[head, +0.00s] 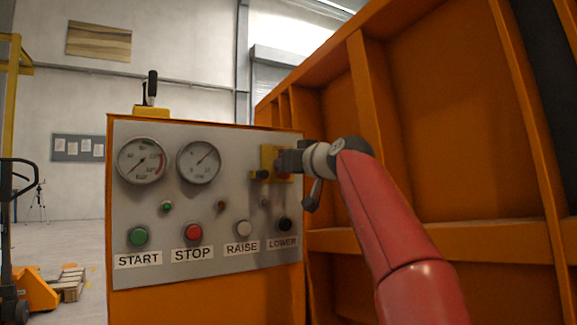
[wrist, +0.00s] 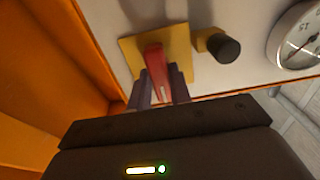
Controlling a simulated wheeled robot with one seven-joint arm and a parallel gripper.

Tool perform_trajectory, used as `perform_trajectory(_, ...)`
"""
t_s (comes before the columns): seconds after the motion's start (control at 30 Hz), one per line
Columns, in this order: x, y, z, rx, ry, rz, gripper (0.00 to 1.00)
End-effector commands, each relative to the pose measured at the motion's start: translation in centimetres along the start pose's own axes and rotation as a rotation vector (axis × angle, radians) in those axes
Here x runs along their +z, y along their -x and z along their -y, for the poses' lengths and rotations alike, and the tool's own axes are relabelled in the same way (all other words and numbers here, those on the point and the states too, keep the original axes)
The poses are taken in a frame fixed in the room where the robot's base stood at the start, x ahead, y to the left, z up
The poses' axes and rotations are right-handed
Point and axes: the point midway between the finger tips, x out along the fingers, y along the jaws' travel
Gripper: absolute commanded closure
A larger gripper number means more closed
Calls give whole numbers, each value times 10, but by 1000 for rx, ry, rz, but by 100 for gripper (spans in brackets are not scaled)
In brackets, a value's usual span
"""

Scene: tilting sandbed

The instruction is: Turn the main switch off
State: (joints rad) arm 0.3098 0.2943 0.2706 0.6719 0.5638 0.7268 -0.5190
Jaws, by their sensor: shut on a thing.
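The main switch is a red handle (wrist: 157,72) on a yellow plate (wrist: 129,50) at the upper right of the grey control panel (head: 215,268). In the wrist view my gripper (wrist: 160,88) has its two fingers on either side of the red handle, shut on it. In the head view my gripper (head: 289,161) reaches the yellow plate (head: 266,153) from the right and covers most of the handle. A black knob on a yellow base (wrist: 225,47) sits beside the plate.
Two gauges (head: 142,160) are on the panel's upper left. Below are the green START (head: 138,236), red STOP (head: 193,232), white RAISE (head: 244,228) and black LOWER (head: 285,224) buttons. An orange ribbed wall (head: 420,100) stands close on the right. A pallet jack (head: 35,290) is at the left.

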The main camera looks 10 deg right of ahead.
Motion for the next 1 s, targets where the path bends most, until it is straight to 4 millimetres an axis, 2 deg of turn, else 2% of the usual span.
perform_trajectory(0.53, 0, 0, 0, 0, 23, 1, 100)
perform_trajectory(0.57, 0, 0, 0, 0, 23, 1, 76)
perform_trajectory(0.7, 0, 0, 0, 0, 22, 1, 58)
perform_trajectory(1.0, 1, 2, 0, 0, 21, 0, 58)
